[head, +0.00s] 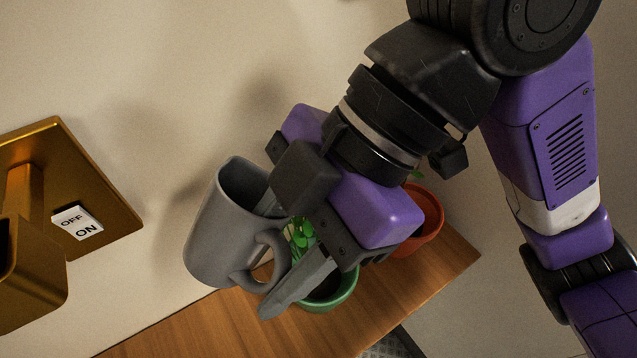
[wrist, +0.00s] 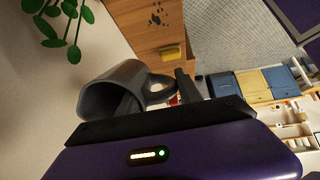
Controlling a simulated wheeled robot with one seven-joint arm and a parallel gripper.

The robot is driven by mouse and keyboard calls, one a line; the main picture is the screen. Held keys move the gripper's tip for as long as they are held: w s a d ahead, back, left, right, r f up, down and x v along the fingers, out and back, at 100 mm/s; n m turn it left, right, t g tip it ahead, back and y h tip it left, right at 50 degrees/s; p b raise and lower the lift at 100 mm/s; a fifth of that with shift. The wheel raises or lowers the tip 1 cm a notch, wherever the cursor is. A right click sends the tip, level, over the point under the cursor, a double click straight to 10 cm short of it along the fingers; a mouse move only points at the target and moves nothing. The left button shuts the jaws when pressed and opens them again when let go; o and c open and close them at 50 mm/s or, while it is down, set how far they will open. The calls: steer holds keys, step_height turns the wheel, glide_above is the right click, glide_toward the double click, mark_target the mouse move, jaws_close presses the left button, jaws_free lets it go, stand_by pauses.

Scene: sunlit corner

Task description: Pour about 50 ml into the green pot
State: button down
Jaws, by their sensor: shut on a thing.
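A grey mug (head: 212,238) hangs in the air at the left of my gripper in the head view, its mouth leaning to the upper right. It also shows in the wrist view (wrist: 112,92). My gripper (head: 270,262) is shut on the mug at its handle side. The green pot (head: 345,296) stands on the wooden shelf behind and below the gripper, partly hidden by a finger. Bright green leaves (head: 301,236) show above it. I see no stream of liquid, and the level in the mug cannot be told.
An orange pot (head: 432,222) stands on the wooden shelf (head: 235,325), right of the green pot and partly behind my gripper. A brass fixture with an OFF/ON switch (head: 77,222) is on the wall at left. A leafy plant (wrist: 60,22) is at the wrist view's upper left.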

steer(key=shift+w+d+f+g+y+b, duration=0.1)
steer(key=shift+d+f+g+y+b, duration=0.05)
steer(key=shift+g+y+b, duration=0.95)
steer(key=shift+b, duration=0.3)
steer(key=shift+w+d+r+g+y+b, duration=0.1)
steer(key=shift+r+g+y+b, duration=0.25)
steer(key=shift+y, duration=0.75)
steer(key=shift+w+d+r+g+y+b, duration=0.2)
steer(key=shift+d+r+g+y+b, duration=0.2)
steer(key=shift+y, duration=0.3)
